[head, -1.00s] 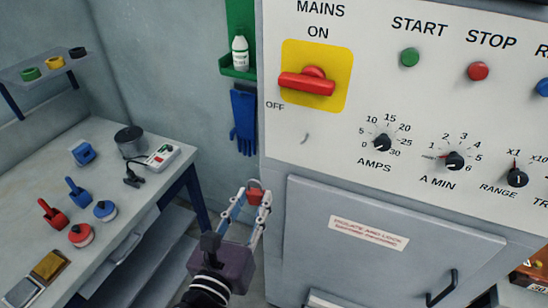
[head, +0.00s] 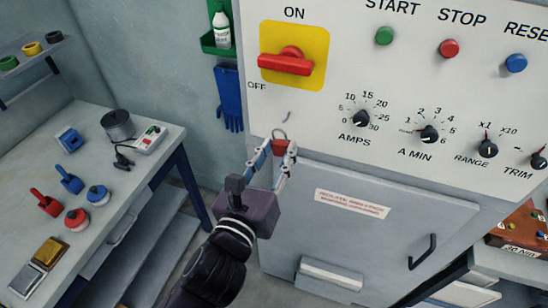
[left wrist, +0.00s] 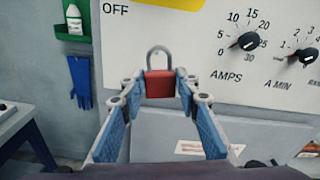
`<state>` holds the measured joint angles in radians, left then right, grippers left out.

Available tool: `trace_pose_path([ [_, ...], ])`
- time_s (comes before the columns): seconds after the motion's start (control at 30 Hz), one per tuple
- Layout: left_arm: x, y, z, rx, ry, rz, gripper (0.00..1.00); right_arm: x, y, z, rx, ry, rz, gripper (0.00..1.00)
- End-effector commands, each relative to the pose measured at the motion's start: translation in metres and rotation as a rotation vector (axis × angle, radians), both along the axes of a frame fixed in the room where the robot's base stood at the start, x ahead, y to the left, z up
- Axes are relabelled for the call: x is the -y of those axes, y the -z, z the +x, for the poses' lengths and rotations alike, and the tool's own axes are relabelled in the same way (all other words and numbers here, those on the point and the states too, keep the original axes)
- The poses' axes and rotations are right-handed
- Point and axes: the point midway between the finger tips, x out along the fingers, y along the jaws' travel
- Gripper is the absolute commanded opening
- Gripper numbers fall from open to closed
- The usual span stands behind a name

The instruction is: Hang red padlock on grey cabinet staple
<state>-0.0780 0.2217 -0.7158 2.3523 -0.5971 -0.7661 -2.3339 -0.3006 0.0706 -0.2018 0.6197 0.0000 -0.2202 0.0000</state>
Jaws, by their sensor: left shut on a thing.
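My left gripper (head: 277,152) is shut on the red padlock (head: 279,146), holding its body between the fingertips with the grey shackle pointing up. The padlock (left wrist: 160,84) also shows upright between the fingers in the left wrist view, its shackle looking closed. The small grey staple (head: 287,117) sticks out of the grey cabinet (head: 335,136) below the yellow switch plate. In the head view the shackle appears just below the staple, with no visible link between them; the depth gap is unclear. I cannot make out the staple in the left wrist view. My right gripper is not in view.
The red mains switch (head: 287,61) and several knobs sit on the panel near the staple. A cabinet door (head: 350,235) with a black handle lies below. A blue glove (head: 229,97) hangs at left, beyond a workbench (head: 140,175) holding several tools.

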Motion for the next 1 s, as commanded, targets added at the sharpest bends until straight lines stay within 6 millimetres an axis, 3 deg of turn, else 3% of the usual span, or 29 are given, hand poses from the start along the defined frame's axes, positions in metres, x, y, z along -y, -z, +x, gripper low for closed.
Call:
trace_pose_path([
  [0.87, 0.016, 0.005, 0.051, 0.001, -0.001, -0.002, 0.04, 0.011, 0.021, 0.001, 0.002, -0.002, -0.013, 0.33],
  [1.0, 0.018, 0.009, 0.056, 0.0, 0.0, 0.001, 0.04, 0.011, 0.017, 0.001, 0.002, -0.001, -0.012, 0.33],
])
